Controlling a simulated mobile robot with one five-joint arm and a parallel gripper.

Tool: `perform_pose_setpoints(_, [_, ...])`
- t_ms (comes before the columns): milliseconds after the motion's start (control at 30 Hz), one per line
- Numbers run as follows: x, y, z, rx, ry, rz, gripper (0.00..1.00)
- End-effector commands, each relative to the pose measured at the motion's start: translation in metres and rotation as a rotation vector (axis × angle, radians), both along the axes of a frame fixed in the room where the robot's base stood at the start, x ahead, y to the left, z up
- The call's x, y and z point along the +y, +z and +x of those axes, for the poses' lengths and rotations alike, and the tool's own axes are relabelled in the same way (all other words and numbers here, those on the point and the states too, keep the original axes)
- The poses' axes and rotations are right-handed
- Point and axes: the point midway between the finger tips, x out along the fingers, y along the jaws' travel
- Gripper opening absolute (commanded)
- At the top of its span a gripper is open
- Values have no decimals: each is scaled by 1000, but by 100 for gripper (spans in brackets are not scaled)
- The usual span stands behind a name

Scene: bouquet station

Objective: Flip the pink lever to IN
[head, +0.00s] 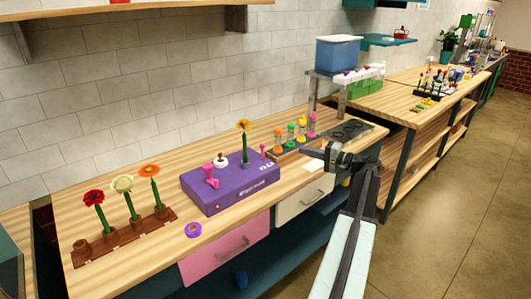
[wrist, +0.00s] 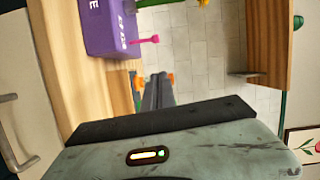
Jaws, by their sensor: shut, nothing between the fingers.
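A purple box (head: 232,188) with pale lettering on its front stands on the wooden bench. A thin pink lever (head: 263,150) with a small knob sticks up near its right end. It also shows in the wrist view (wrist: 147,40), beside the sideways purple box (wrist: 108,28). A larger pink piece (head: 211,177) stands at the box's left end; I cannot tell its use. Any IN marking is too small to read. My gripper (head: 306,152) is shut and empty, to the right of the box and apart from the lever. Its fingers (wrist: 155,78) point towards the lever side in the wrist view.
A white knob and a yellow flower (head: 243,126) stand on the box. A rack of colourful bottles (head: 292,138) is behind my gripper. A wooden flower holder (head: 125,236) and purple tape roll (head: 193,230) are at left. Pink (head: 226,250) and cream (head: 303,198) drawers are below.

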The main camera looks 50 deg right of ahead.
Motion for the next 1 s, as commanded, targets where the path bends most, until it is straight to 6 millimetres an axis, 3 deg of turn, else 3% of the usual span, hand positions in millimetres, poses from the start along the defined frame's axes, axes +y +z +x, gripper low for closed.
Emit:
perform_pose_setpoints(367, [6,0,11,1,10,0,0])
perform_pose_setpoints(467, [10,0,24,0,13,0,0])
perform_pose_setpoints(867, [30,-3,108,0,14,0,0])
perform_pose_setpoints(1000, [53,-6,117,0,13,0,0])
